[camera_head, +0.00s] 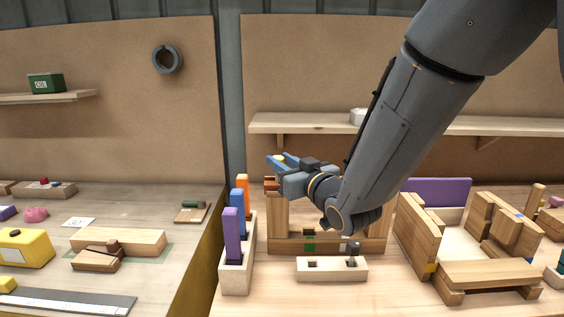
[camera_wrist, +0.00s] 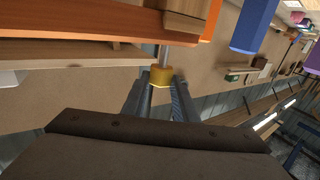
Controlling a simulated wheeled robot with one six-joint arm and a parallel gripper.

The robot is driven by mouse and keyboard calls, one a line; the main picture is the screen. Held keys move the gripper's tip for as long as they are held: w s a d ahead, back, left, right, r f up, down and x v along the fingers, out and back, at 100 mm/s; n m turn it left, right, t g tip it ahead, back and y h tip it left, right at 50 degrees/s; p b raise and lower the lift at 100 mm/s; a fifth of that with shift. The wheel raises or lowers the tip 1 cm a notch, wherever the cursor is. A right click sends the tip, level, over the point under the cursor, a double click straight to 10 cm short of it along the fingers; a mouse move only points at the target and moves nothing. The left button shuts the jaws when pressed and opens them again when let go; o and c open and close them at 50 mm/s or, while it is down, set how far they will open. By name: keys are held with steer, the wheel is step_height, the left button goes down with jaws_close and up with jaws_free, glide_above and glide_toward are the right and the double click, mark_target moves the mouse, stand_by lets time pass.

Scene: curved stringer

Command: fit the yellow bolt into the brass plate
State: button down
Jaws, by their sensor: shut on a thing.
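The yellow bolt (camera_wrist: 161,77) has a yellow head and a grey metal shank in the wrist view. My gripper (camera_wrist: 165,86) is shut on the head, with a finger on each side. The shank points up in that view toward an orange-brown plank (camera_wrist: 100,22) and a wooden block (camera_wrist: 187,18); whether its tip is inside a hole is hidden. In the head view my gripper (camera_head: 277,161) is above the left post of a wooden frame (camera_head: 280,215), with a bit of yellow between its fingers. A copper-coloured piece (camera_head: 271,184) sits near the post top; I cannot tell if it is the brass plate.
A pale rack (camera_head: 238,270) holds upright purple (camera_head: 232,235), blue (camera_head: 240,200) and orange (camera_head: 243,185) blocks left of the frame. A low wooden block (camera_head: 332,270) with a grey peg stands in front. More wooden assemblies (camera_head: 490,277) stand on the right.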

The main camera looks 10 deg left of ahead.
steer(key=shift+f+b, duration=0.8)
steer(key=shift+f, duration=0.25)
steer(key=c, duration=1.3)
jaws_free()
steer(key=shift+c, duration=0.2)
steer(key=b+v, duration=0.1)
steer(key=v, duration=0.7)
steer(key=shift+b, duration=0.4)
steer(key=shift+s+a, duration=0.1)
steer(key=shift+a, duration=0.05)
